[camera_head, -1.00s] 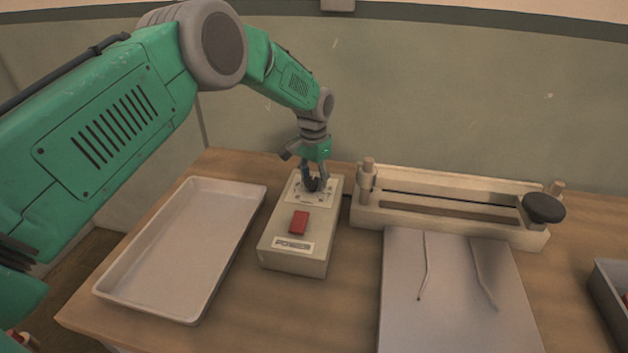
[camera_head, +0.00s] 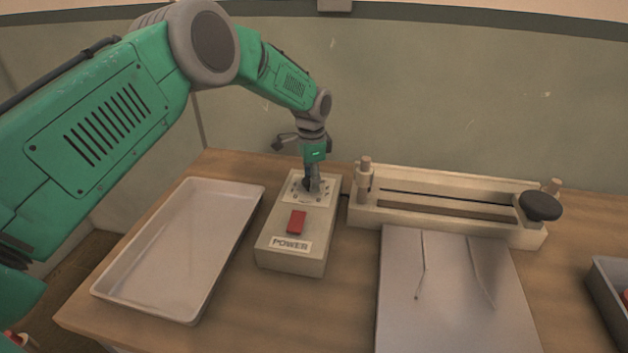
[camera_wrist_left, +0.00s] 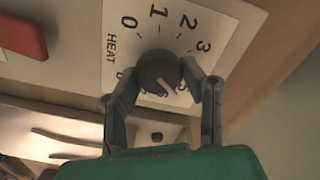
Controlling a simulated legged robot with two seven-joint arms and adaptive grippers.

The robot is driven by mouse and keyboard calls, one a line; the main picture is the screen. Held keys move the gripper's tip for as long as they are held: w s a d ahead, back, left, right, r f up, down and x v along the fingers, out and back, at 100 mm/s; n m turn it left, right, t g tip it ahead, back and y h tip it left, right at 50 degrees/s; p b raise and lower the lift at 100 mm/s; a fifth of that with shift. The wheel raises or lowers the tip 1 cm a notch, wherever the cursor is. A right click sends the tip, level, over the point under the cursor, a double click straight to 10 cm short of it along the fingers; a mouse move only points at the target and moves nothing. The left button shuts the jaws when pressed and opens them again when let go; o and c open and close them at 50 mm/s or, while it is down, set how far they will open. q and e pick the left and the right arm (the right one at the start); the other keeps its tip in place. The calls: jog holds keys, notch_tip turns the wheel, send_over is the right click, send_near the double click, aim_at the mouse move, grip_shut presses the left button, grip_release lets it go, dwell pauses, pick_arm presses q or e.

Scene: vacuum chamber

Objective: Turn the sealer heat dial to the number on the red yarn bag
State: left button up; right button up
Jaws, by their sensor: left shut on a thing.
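The dark round heat dial (camera_wrist_left: 158,72) is on a white HEAT plate (camera_wrist_left: 118,68) on the power box (camera_head: 283,249). The left wrist view shows the numbers 0, 1, 2 and 3 on the plate; the lower numbers are partly covered by the knob and fingers. A pale pointer line on the knob runs toward the lower right in that view. My left gripper (camera_head: 311,187) is shut on the dial, one finger on each side; it also shows in the left wrist view (camera_wrist_left: 163,90). No red yarn bag can be made out. My right gripper is out of view.
A red switch (camera_head: 296,222) is on the box in front of the dial. A shallow empty tray (camera_head: 110,284) lies left. The sealer bar (camera_head: 450,226) with a black knob (camera_head: 540,205) stands right, behind a grey plate (camera_head: 440,310). A bin (camera_head: 606,290) is partly visible at right.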

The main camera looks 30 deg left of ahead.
aim_at(307, 180)
pick_arm(q)
jog(key=shift+a+r, duration=0.2)
jog(key=shift+a, duration=0.15)
jog(key=o, duration=0.9)
jog(key=shift+o, duration=1.4)
jog(key=shift+s, duration=0.1)
jog(key=shift+s+a+r, duration=0.1)
jog(key=shift+s, duration=0.05)
notch_tip(307, 180, up, 12)
jog(key=shift+a, duration=0.15)
